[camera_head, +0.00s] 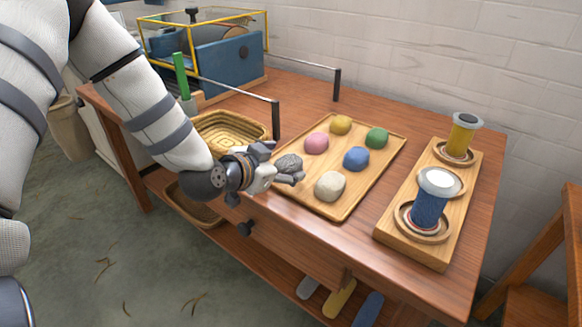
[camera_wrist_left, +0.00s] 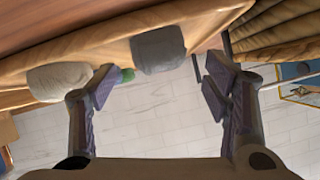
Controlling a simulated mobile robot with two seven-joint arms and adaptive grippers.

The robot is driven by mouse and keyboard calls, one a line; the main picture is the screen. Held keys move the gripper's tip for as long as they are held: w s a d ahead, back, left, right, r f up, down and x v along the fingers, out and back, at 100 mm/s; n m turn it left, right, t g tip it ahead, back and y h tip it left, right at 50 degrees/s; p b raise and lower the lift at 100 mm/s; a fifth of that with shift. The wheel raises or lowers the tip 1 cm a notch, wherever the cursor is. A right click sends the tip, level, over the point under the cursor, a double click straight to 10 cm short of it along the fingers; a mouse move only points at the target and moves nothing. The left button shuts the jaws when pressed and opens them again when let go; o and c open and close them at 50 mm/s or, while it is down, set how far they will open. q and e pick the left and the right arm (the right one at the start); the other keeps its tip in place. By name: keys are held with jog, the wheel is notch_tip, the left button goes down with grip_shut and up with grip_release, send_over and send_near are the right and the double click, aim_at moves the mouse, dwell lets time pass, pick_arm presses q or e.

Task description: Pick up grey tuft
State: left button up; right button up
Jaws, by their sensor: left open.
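The grey tuft (camera_head: 289,164) lies at the near left part of the wooden tray (camera_head: 346,212) in the head view, partly behind my gripper. My left gripper (camera_head: 295,178) is open and empty, just in front of the grey tuft and level with the tray's near left edge. In the left wrist view the grey tuft (camera_wrist_left: 158,49) shows at the top, ahead of and between the open fingers (camera_wrist_left: 160,90). A gap shows between the fingers and the tuft. My right gripper is in neither view.
Pink (camera_head: 315,143), yellow (camera_head: 340,125), green (camera_head: 376,138), blue (camera_head: 356,158) and cream (camera_head: 329,186) tufts share the tray. A wooden stand (camera_head: 463,196) with two spools is to the right. A wicker basket (camera_head: 232,131) and a metal rail (camera_head: 236,90) are close on the left.

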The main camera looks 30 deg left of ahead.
pick_arm(q)
jog(key=shift+x, duration=1.15)
jog(key=shift+s, duration=0.15)
jog(key=c, duration=0.9)
jog(key=shift+o, duration=0.2)
